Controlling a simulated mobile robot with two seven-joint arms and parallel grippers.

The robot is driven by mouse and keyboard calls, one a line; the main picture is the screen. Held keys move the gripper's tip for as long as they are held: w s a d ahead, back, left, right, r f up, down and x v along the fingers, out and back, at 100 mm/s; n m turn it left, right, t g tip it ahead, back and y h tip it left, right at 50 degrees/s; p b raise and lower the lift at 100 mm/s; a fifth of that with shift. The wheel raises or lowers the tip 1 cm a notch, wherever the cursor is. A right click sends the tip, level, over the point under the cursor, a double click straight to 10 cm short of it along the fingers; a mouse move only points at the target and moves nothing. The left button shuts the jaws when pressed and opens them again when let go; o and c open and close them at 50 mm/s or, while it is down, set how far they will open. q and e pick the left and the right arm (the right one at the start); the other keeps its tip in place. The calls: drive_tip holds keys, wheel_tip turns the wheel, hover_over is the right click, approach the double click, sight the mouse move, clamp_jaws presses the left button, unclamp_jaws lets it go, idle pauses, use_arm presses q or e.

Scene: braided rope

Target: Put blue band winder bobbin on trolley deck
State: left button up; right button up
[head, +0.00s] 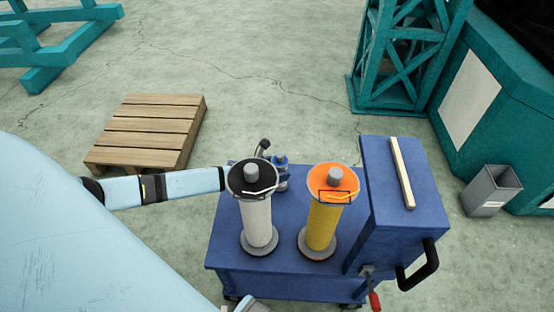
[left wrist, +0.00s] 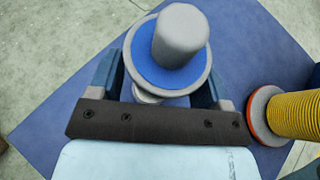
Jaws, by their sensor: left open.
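The blue band winder bobbin (left wrist: 166,83), with a grey knob and a blue disc inside a pale rim, stands over the blue trolley deck (left wrist: 55,112) in the left wrist view. My left gripper (left wrist: 157,92) is open, with one finger on each side of the bobbin. Whether the fingers touch it is not clear. In the head view, my left gripper (head: 272,165) is over the back of the trolley deck (head: 226,232). The black-topped bobbin hides most of that spot. The bobbin's foot is hidden in the wrist view. My right gripper is not in view.
A black-topped bobbin with white winding (head: 257,220) and an orange-topped bobbin with yellow winding (head: 322,226) stand on the deck's front. A blue box (head: 380,180) with a handle bounds the deck's right. A wooden pallet (head: 150,125) lies behind left; a grey bin (head: 490,190) stands right.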

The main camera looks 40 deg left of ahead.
use_arm(q)
drive_tip(key=p+v, duration=0.2)
drive_tip(key=v, duration=1.1)
drive_tip(key=shift+s+r, duration=0.25)
drive_tip(key=shift+s, duration=0.1)
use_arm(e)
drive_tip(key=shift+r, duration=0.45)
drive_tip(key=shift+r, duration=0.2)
use_arm(q)
drive_tip(key=shift+s+a, duration=0.1)
